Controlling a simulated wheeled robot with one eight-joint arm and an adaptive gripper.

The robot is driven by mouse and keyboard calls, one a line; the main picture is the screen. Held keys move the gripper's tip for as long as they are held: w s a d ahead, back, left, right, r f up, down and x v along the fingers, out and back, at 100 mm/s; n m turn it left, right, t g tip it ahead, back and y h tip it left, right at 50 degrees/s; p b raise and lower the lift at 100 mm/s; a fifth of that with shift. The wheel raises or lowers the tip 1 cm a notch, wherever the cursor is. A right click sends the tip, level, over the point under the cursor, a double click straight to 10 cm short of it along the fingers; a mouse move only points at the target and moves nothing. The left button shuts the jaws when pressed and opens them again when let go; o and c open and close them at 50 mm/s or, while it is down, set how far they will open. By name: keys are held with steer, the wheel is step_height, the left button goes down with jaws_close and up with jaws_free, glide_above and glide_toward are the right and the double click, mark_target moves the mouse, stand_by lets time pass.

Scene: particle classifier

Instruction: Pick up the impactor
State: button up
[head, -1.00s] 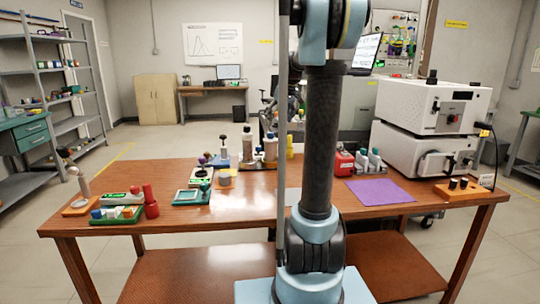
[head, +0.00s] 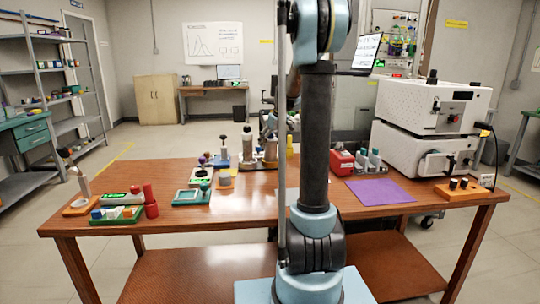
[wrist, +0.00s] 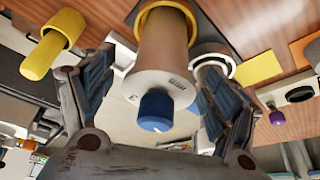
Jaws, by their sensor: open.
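In the wrist view a tan cylinder with a white end and a blue knob (wrist: 162,75) lies between my fingers; it may be the impactor, though no label I can read confirms it. Its far end passes through a yellow ring. My gripper (wrist: 155,92) is open, with one dark padded finger on each side of the cylinder. A gap shows by the blue knob, and I cannot tell whether either pad touches the cylinder. In the head view my arm hides most of this area, and the gripper is only partly visible left of it, above the bottles at the table's back.
A yellow cylinder (wrist: 45,52) and a white ring stand close beside the fingers. The wooden table (head: 250,205) also holds small bottles, a teal tray (head: 192,197), a red container (head: 342,162), a purple mat (head: 381,192) and stacked white instruments (head: 425,150). The table's front middle is clear.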

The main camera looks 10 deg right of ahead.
steer(key=shift+x, duration=1.1)
steer(key=c, duration=1.7)
